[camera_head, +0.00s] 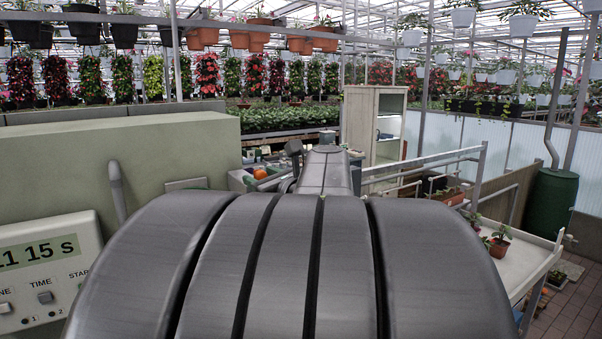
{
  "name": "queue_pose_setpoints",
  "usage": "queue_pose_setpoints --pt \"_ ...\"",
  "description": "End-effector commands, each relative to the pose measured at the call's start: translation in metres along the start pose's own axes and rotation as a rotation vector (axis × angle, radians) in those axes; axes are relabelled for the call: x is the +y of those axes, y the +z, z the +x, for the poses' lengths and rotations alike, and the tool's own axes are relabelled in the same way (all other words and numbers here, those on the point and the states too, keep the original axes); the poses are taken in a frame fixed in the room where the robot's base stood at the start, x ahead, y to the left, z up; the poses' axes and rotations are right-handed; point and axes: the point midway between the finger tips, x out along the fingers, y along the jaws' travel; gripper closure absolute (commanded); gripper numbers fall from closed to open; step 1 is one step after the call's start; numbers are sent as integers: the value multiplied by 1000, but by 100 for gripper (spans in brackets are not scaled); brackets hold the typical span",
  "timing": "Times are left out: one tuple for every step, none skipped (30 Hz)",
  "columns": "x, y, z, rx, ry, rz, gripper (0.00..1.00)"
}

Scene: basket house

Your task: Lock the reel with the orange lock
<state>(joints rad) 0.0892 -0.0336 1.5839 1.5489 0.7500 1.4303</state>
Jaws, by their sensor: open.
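No reel can be made out in the head view. A small rounded orange thing (260,173) shows in or behind a pale tray (239,180) just left of the middle; it is too small to tell whether it is the orange lock. My own large grey arm links fill the lower middle and hide much of what lies ahead. My gripper cannot be seen; it is outside the view or hidden behind my arm.
A green-grey block (170,150) and a control panel with a timer display (40,252) stand close on the left. A white cabinet (372,130) stands ahead. A pale bench (525,262) with potted plants is at right, by a green barrel (552,203).

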Motion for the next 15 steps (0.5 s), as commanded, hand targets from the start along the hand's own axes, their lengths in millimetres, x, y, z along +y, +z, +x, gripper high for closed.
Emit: queue_pose_setpoints --pt "0 0 4 0 2 1 57" --pt "0 0 5 0 2 1 57" --pt "0 0 6 0 1 1 57" --pt "0 0 7 -1 1 1 57" --pt "0 0 7 -1 1 1 57" --pt "0 0 8 -1 1 0 57" --pt "0 0 8 0 0 0 57" --pt "0 0 8 0 0 0 57" --pt "0 0 8 0 0 0 57" --pt "0 0 8 0 0 0 57" --pt "0 0 8 0 0 0 57" --pt "0 0 8 0 0 0 59" --pt "0 0 7 0 0 0 65" --pt "0 0 7 0 0 0 71" --pt "0 0 7 0 0 0 78"
